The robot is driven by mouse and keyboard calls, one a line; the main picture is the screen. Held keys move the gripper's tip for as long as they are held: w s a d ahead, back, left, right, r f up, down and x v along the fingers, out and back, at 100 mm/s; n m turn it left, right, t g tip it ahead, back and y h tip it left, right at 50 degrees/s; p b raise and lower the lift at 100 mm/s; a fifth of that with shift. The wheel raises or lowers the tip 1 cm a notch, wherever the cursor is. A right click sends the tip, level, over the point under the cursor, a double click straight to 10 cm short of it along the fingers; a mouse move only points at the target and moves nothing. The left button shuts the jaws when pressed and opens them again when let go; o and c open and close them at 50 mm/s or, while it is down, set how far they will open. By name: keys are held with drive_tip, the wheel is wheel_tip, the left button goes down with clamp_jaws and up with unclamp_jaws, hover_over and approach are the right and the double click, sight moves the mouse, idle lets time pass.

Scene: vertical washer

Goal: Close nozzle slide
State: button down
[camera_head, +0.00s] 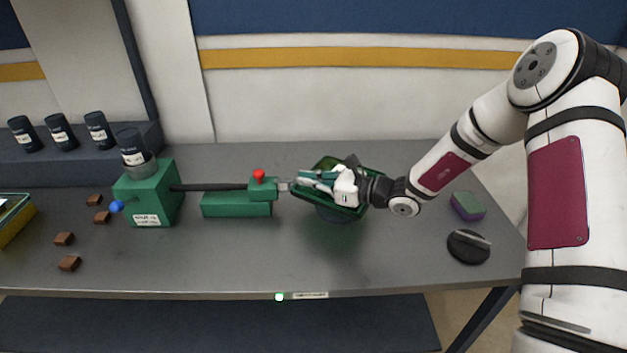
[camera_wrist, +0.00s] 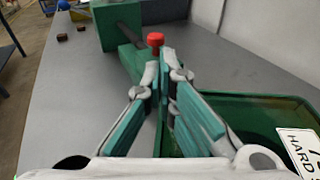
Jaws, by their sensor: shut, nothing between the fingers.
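The nozzle slide appears to be the small green block with a red knob (camera_head: 259,175) at the end of the dark rod (camera_head: 210,187). The rod runs from the green machine body (camera_head: 148,200) above a low green base (camera_head: 236,206). The red knob also shows in the wrist view (camera_wrist: 156,40), just beyond my fingertips. My gripper (camera_head: 303,179) is shut and empty, to the right of the slide and above the green bin (camera_head: 352,208). In the wrist view my fingertips (camera_wrist: 170,62) meet close to the slide's end; I cannot tell whether they touch it.
A dark bottle (camera_head: 132,147) stands upside down on the machine. Several brown blocks (camera_head: 64,239) lie at left. A green-purple sponge (camera_head: 467,206) and a round black object (camera_head: 468,247) lie at right. The front middle of the table is clear.

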approach(251, 186)
drive_tip(key=w, duration=0.1)
drive_tip(key=w+a+r, duration=0.1)
drive_tip(key=w, duration=0.1)
drive_tip(key=w+a+r, duration=0.1)
drive_tip(key=shift+w+a+r+p, duration=0.1)
drive_tip(key=shift+w+a+p, duration=0.1)
drive_tip(key=shift+w+p, duration=0.15)
drive_tip(key=a, duration=0.6)
drive_tip(key=shift+a+p, duration=0.25)
drive_tip(key=shift+p, duration=0.1)
drive_tip(key=shift+d, duration=0.1)
